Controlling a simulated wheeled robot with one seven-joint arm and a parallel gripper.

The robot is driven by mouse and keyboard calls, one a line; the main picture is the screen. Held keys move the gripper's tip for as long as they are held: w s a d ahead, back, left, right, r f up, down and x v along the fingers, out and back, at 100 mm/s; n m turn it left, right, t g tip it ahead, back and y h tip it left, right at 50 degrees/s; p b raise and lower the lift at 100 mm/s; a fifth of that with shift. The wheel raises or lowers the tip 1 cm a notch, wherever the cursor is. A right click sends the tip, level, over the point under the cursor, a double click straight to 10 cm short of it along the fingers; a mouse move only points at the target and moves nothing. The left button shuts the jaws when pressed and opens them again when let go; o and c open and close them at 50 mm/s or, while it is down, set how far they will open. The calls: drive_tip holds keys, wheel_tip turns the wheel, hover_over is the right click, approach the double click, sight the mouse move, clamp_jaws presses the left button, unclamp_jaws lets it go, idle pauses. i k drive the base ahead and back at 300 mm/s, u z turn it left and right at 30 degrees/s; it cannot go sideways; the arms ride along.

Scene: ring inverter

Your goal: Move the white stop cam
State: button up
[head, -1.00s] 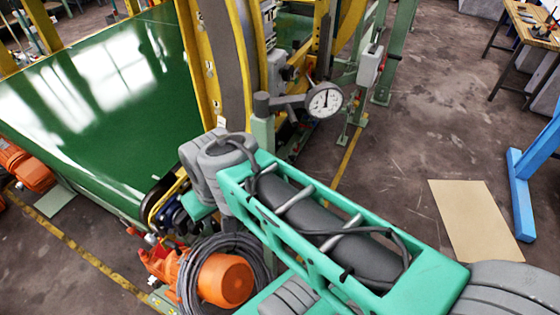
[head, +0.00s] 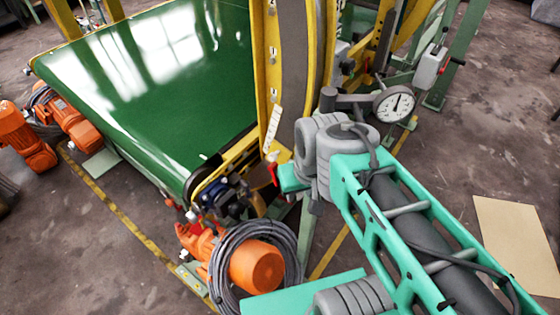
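I cannot make out the white stop cam for certain. A narrow white strip with small marks (head: 273,129) stands on the yellow ring frame (head: 262,75), just left of my arm's grey wrist joint. A small pale piece and a red part (head: 273,172) sit just below the strip, too small to identify. My teal and grey arm (head: 350,175) reaches in from the lower right, its grey joint close to the ring's lower edge. My gripper's fingers do not show; the wrist hides that area.
A green conveyor belt (head: 150,85) lies left of the ring. A dial gauge (head: 394,104) stands right of my wrist. An orange motor (head: 255,264) with coiled cable is below, and more orange motors (head: 75,125) are at far left. A cardboard sheet (head: 515,240) lies on open floor at right.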

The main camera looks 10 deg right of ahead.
sight(278, 153)
drive_tip(key=k, duration=1.3)
drive_tip(key=u, duration=0.65)
drive_tip(key=i, duration=0.7)
drive_tip(key=u, duration=0.9)
drive_tip(key=i, duration=0.6)
drive_tip(key=u, duration=0.05)
